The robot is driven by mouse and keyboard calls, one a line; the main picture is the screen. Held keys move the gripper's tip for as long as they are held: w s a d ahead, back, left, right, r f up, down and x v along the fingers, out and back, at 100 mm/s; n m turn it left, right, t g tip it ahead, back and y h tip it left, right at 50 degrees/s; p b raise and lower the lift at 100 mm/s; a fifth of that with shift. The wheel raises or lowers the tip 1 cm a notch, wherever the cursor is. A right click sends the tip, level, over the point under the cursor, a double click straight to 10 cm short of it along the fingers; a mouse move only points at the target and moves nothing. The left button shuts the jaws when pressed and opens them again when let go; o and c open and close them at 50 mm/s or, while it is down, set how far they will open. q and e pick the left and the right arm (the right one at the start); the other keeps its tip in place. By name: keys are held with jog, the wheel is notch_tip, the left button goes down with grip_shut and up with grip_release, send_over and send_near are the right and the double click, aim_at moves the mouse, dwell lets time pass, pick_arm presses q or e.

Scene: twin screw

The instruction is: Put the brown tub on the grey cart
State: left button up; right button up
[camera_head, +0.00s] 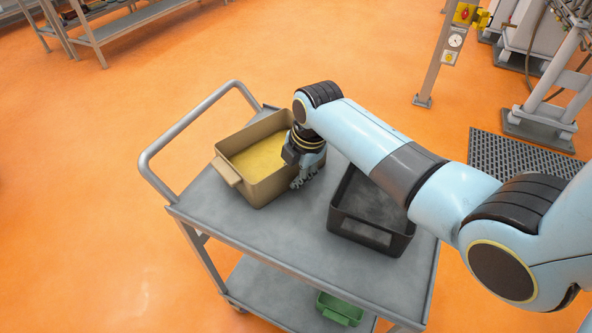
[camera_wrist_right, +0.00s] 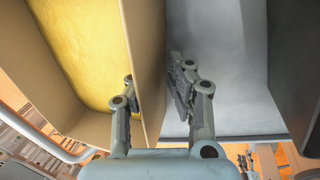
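The brown tub (camera_head: 275,188), yellow inside, sits upright on the top of the grey cart (camera_head: 250,226), towards its far left. My right gripper (camera_head: 304,178) points down at the tub's right wall. In the right wrist view this gripper (camera_wrist_right: 152,82) straddles the tub wall (camera_wrist_right: 147,50). One finger is on the inner side and one on the outer side, drawn in close against the wall. The exact contact is partly hidden. My left gripper is not in view.
A dark open box (camera_head: 372,236) stands on the cart, right of the tub, and shows in the right wrist view (camera_wrist_right: 294,75). A green bin (camera_head: 340,309) sits on the lower shelf. The cart's handle (camera_head: 185,122) rises at its left end. Bare cart top lies in front.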

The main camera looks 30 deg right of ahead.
jog(key=shift+o, duration=0.9)
jog(key=p+v, duration=0.1)
jog(key=v, duration=1.1)
jog(key=shift+r, duration=0.15)
jog(key=shift+w, duration=0.1)
